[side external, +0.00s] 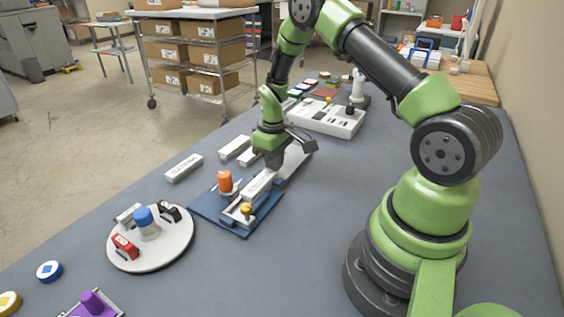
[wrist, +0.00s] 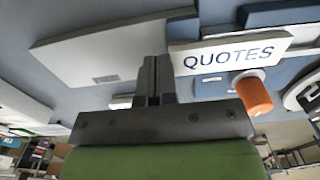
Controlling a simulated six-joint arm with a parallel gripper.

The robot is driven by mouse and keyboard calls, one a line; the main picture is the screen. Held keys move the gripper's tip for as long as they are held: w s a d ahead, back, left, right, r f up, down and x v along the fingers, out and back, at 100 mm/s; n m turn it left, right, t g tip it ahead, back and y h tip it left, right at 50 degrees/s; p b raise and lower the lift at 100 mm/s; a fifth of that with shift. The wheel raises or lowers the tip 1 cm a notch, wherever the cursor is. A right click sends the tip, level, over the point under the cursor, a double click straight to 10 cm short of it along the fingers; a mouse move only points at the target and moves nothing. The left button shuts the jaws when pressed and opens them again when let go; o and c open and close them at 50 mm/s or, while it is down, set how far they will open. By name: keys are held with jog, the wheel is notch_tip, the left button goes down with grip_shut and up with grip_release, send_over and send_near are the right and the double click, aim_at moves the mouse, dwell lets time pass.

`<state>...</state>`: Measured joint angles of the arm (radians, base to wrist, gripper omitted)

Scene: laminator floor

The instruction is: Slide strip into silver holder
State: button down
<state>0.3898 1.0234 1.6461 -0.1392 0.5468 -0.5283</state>
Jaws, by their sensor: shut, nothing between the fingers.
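A white strip lettered "QUOTES" (wrist: 225,54) lies beside my fingers in the wrist view; in the side view a pale strip (side external: 259,184) lies along the silver holder (side external: 232,213) on the blue board (side external: 215,208). I cannot tell how far the strip sits inside the holder. My gripper (side external: 273,163) is low at the strip's far end, pointing down. In the wrist view its fingers (wrist: 153,66) are together and empty, just left of the strip. Whether they touch it is unclear.
An orange cylinder (side external: 225,181) stands on the board. A pale flat plate (side external: 295,163) lies behind my gripper. White labelled blocks (side external: 184,168) lie left. A round white tray (side external: 176,246) with small items stands in front. A white box (side external: 325,120) stands behind. Grey table is clear to the right.

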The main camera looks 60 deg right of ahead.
aim_at(266, 176)
jog(key=shift+a, duration=0.45)
jog(key=shift+a, duration=0.15)
jog(key=shift+a, duration=1.1)
jog(key=shift+a, duration=0.15)
jog(key=shift+a, duration=0.65)
jog(key=shift+d, duration=0.1)
jog(key=shift+d, duration=0.45)
notch_tip(266, 176, up, 12)
dwell(0.8)
